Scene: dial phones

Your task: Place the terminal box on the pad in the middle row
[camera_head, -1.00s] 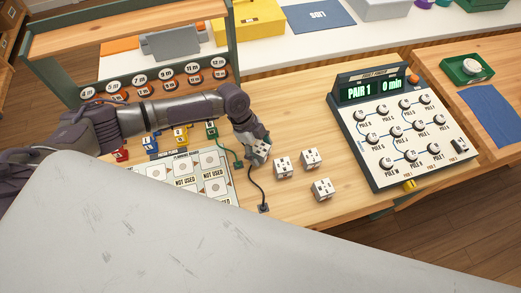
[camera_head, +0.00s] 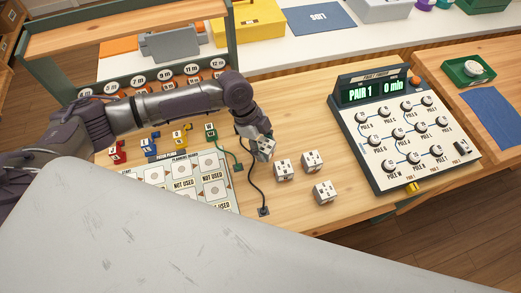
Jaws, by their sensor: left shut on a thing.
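The board has pads (camera_head: 184,169) in rows, some labelled NOT USED. Its lower left part is hidden. My right gripper is not in view.
Red, blue, yellow and green plugs (camera_head: 181,136) stand along the board's far edge. A black cable runs to a small socket (camera_head: 263,211) beside the board. The fault finder panel (camera_head: 405,135) stands at the right. Bare bench lies between it and the boxes.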

